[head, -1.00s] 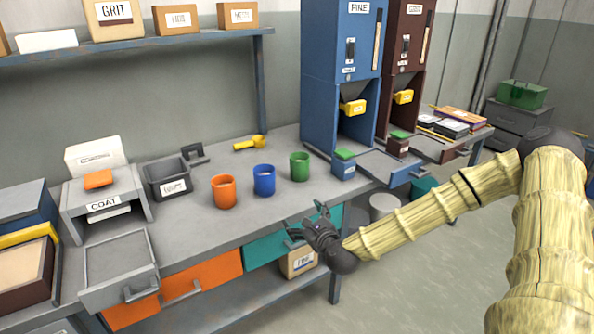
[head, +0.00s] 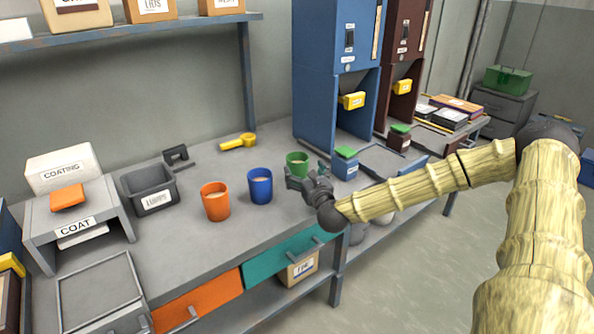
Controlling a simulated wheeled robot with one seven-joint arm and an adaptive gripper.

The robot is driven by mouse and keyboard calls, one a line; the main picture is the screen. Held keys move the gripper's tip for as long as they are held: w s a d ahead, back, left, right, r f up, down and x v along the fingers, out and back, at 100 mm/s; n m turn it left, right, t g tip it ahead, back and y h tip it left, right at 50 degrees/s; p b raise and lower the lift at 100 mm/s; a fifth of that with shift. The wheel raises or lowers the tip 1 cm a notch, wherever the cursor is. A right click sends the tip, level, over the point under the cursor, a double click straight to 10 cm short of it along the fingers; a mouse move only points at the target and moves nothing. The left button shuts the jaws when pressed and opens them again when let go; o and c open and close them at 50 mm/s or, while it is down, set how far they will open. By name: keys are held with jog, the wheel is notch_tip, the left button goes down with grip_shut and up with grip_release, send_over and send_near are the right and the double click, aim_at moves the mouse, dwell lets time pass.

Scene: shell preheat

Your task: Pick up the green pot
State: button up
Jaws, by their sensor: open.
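The green pot (head: 297,158) stands upright on the workbench, to the right of the blue pot (head: 260,186) and the orange pot (head: 215,202). The gripper hides the pot's base.
A small blue box with a green lid (head: 344,163) stands close to the right of my gripper. The blue FINE machine (head: 320,105) rises behind it. A yellow scoop (head: 238,142) and a grey bin (head: 148,190) lie further left. The bench front edge has drawers (head: 290,254).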

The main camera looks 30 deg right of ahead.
aim_at(295, 155)
jog(key=shift+x, duration=1.15)
jog(key=shift+p+x, duration=0.45)
jog(key=shift+x, duration=2.3)
jog(key=shift+d+f, duration=0.15)
jog(key=shift+d, duration=0.05)
jog(key=c, duration=1.3)
jog(key=shift+c, duration=0.8)
